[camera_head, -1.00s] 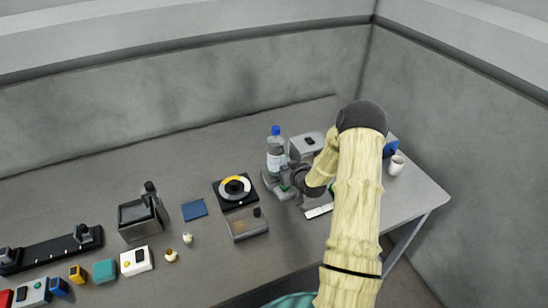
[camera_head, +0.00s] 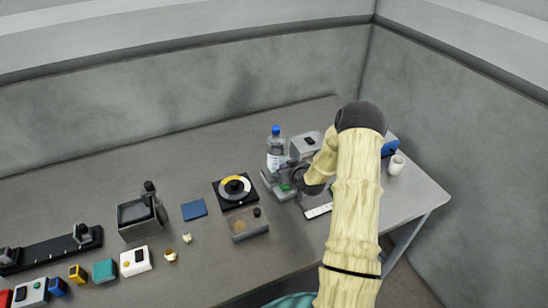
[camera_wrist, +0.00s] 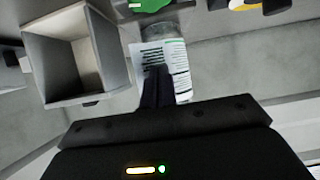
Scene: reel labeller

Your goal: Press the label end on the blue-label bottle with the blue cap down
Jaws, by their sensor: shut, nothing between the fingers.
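The clear bottle (camera_head: 274,157) stands upright with a blue cap (camera_head: 276,130) on the grey labeller (camera_head: 268,182) at the back of the table. In the wrist view its white printed label (camera_wrist: 163,62) is seen close up; the cap is out of that view. My gripper (camera_wrist: 157,72) is shut and empty, its dark fingertips in front of the label. I cannot tell whether they touch it. In the head view my gripper's dark body (camera_head: 313,179) is just right of the bottle, and its fingertips are hard to make out.
A grey open box (camera_wrist: 76,55) is close at the left in the wrist view. A black turntable with a yellow ring (camera_head: 235,187), a clear-lidded box (camera_head: 247,224) and a blue mat (camera_head: 194,210) lie left of the labeller. A white mug (camera_head: 397,164) stands right of my arm.

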